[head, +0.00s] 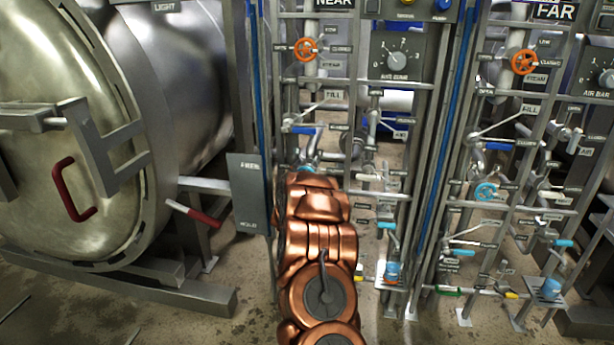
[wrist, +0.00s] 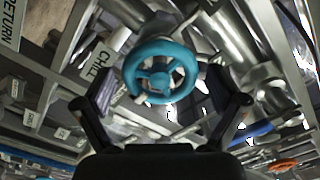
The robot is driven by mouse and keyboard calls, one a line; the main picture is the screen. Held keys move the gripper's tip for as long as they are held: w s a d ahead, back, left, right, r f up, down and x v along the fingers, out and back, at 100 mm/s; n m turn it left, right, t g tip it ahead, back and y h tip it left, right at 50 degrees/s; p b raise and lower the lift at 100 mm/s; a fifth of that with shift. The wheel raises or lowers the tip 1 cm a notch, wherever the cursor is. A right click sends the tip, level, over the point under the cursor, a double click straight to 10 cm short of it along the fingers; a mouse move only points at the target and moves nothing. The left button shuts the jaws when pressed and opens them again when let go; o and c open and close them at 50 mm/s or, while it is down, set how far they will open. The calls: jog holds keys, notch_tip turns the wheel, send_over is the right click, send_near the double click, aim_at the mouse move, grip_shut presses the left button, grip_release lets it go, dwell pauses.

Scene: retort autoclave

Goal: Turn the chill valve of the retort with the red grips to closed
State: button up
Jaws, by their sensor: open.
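The chill valve is a teal handwheel (wrist: 160,50) beside a CHILL label (wrist: 97,66) in the wrist view. My gripper (wrist: 163,92) is open, one finger at each side of the wheel's lower half. The wheel appears just beyond or between the fingertips; I cannot tell whether they touch it. In the head view my copper arm covers most of this spot on the NEAR panel, and only a bit of teal (head: 307,168) shows above it. The retort door (head: 60,120) at the left has a red grip (head: 70,190) and a red-ended lever (head: 197,215).
The FAR panel at the right has its own blue handwheel (head: 485,192) and an orange wheel (head: 523,62). The NEAR panel's orange wheel (head: 306,49) sits above my arm. Pipes, levers and frame bars crowd around the gripper. A grey sign plate (head: 248,190) stands left of the arm.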

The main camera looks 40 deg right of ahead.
jog(key=v, duration=1.2)
dwell(0.3)
jog(key=shift+a, duration=0.1)
dwell(0.4)
